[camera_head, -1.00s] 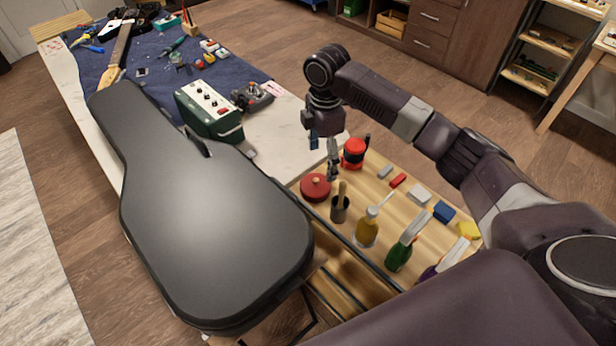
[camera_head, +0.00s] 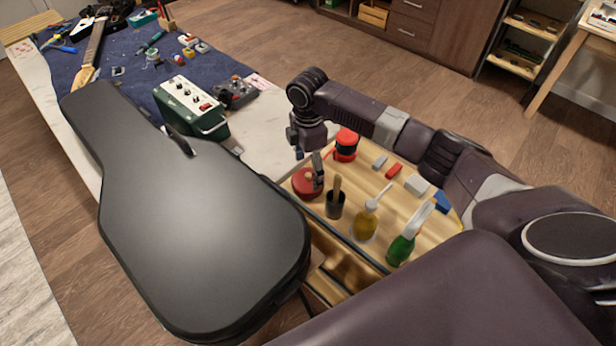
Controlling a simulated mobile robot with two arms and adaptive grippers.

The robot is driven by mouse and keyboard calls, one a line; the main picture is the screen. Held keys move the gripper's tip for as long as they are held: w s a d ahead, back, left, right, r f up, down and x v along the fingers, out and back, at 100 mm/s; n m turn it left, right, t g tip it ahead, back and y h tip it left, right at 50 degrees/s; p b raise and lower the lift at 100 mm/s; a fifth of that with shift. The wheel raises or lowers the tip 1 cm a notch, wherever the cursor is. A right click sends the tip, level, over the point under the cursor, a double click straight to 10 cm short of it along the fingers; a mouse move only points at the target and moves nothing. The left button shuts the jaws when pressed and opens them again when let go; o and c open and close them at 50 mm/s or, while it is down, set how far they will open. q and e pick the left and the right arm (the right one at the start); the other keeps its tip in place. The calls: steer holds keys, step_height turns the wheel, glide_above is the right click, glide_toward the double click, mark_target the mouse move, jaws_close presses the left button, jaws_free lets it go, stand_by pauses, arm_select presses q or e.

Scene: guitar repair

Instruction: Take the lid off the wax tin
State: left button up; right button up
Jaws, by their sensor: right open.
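The wax tin (camera_head: 304,187) looks like the round red tin at the left end of the wooden cart top. A red lid with a small pale knob (camera_head: 309,175) sits on it. My right gripper (camera_head: 309,162) points down over the tin, its fingers apart, with one finger in front of the lid's right side. Whether a finger touches the knob or lid I cannot tell. My left gripper is out of view.
A dark cup with a wooden handle (camera_head: 335,205) stands close right of the tin. A yellow bottle (camera_head: 366,222), a green bottle (camera_head: 402,248) and a red-and-black container (camera_head: 346,145) are nearby. A large black guitar case (camera_head: 200,220) lies to the left.

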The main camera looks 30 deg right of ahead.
mark_target(308, 178)
step_height(308, 178, down, 2)
steer(key=shift+f, duration=0.2)
steer(key=shift+s, duration=0.1)
steer(key=c, duration=1.7)
jaws_close()
